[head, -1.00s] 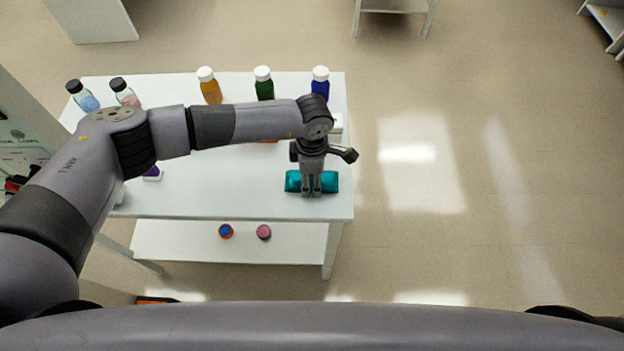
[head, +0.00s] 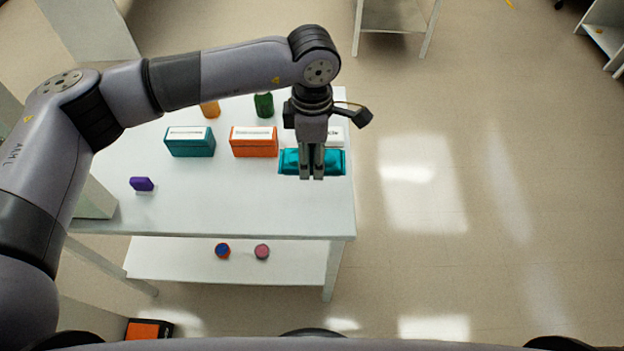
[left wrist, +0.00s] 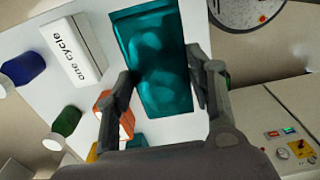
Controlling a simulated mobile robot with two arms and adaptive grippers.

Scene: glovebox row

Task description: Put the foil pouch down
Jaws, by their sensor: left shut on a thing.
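The foil pouch (head: 333,162) is teal and shiny. My left gripper (head: 312,177) is shut on it, pointing down, near the right end of the white table (head: 240,212). The pouch looks raised above the tabletop, though the height of the gap is hard to tell. In the left wrist view the pouch (left wrist: 152,48) lies between the two fingers of my left gripper (left wrist: 162,85), with the tabletop beyond it. The fingers hide the pouch's middle in the head view. My right gripper is not in view.
A teal box (head: 190,148), an orange box (head: 254,148) and a white box lettered "one cycle" (left wrist: 72,50) stand behind on the table. Bottles, including a green one (head: 263,106), stand farther back. A small purple item (head: 141,184) is at left. The front middle of the tabletop is clear.

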